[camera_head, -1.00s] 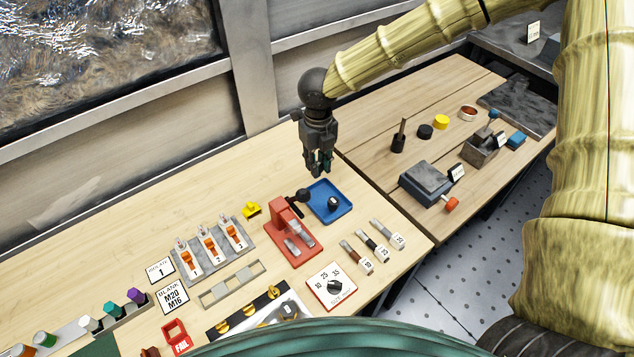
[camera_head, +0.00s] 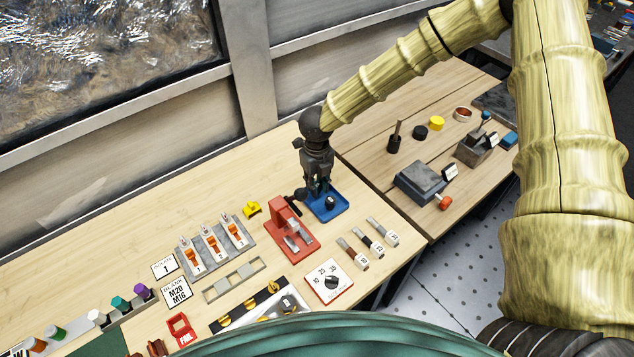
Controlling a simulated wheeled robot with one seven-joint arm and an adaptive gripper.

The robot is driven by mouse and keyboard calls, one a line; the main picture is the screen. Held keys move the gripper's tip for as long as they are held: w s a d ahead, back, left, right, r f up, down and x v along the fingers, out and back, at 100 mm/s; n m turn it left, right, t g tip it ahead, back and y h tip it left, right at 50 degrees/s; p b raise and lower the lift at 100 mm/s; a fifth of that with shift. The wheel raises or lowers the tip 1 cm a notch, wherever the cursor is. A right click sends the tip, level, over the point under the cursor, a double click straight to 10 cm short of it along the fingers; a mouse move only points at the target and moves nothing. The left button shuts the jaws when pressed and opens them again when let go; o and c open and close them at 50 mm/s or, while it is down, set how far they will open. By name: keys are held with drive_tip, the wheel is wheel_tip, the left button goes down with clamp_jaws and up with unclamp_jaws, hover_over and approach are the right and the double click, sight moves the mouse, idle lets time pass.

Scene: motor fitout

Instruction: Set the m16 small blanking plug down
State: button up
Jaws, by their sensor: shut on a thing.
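My gripper (camera_head: 320,189) points down over the left part of the blue tray (camera_head: 341,210), its fingertips low and close to the tray floor. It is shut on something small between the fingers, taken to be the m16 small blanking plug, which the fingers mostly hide. I cannot tell whether the plug touches the tray. A small dark and grey piece (camera_head: 331,202) stands in the tray, just right of and in front of the fingertips.
A red press-like fixture (camera_head: 286,235) with a black-knobbed lever stands close to the tray's left. A grey box (camera_head: 420,181) sits to the right on the other bench. Three labelled tools (camera_head: 367,242) lie in front. Bare wood lies behind the tray.

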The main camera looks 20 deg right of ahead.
sight(317, 185)
drive_tip(key=shift+s, duration=0.2)
drive_tip(key=o, duration=0.8)
drive_tip(key=shift+w+f, duration=0.1)
drive_tip(key=shift+c, duration=0.2)
drive_tip(key=shift+r, duration=0.2)
wheel_tip(317, 185, up, 12)
drive_tip(key=b, duration=0.3)
drive_tip(key=shift+r, duration=0.1)
